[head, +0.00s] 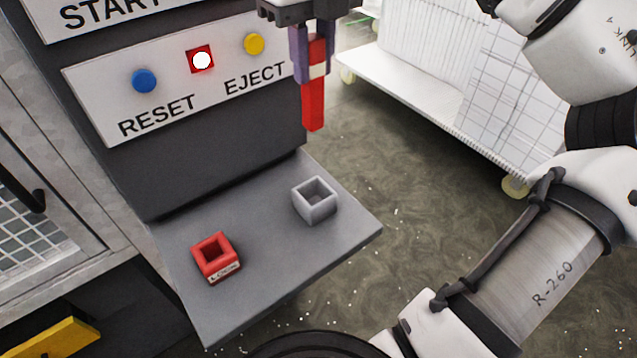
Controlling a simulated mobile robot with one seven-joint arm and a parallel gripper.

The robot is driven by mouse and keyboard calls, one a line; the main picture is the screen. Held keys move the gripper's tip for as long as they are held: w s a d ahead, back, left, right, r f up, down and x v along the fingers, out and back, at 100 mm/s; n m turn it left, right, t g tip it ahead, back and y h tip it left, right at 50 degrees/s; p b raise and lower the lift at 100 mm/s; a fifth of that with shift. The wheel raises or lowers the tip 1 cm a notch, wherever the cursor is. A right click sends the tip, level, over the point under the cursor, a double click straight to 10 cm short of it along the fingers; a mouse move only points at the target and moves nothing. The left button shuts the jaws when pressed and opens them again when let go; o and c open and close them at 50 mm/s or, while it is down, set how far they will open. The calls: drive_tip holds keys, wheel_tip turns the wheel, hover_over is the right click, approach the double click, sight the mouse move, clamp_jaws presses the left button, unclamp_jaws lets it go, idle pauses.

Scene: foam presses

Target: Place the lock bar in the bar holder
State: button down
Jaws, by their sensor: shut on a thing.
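My gripper (315,58) is at the top middle of the head view, pointing down and shut on the red lock bar (314,103). The bar hangs upright, with a white band near the fingers. Its lower end is in the air above the back right of the grey shelf (265,265). On the shelf stand two open square sockets: a grey one (316,203) at the right, below the bar, and a red one (216,262) marked "LOCK" at the front left. Both look empty. The bar touches neither socket.
The dark press panel behind the shelf has a blue button (144,80), a lit white-and-red square (201,60) and a yellow button (253,43). A white wheeled cart (420,110) stands at the back right. My arm fills the right side. The shelf between the sockets is clear.

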sight(313, 104)
wheel_tip(313, 104, down, 19)
drive_tip(key=p, duration=0.3)
drive_tip(key=shift+f, duration=0.1)
drive_tip(key=c, duration=1.2)
unclamp_jaws()
drive_tip(key=shift+c, duration=0.2)
wheel_tip(313, 104, up, 12)
drive_tip(key=shift+r+b, duration=0.15)
drive_tip(key=shift+b, duration=0.85)
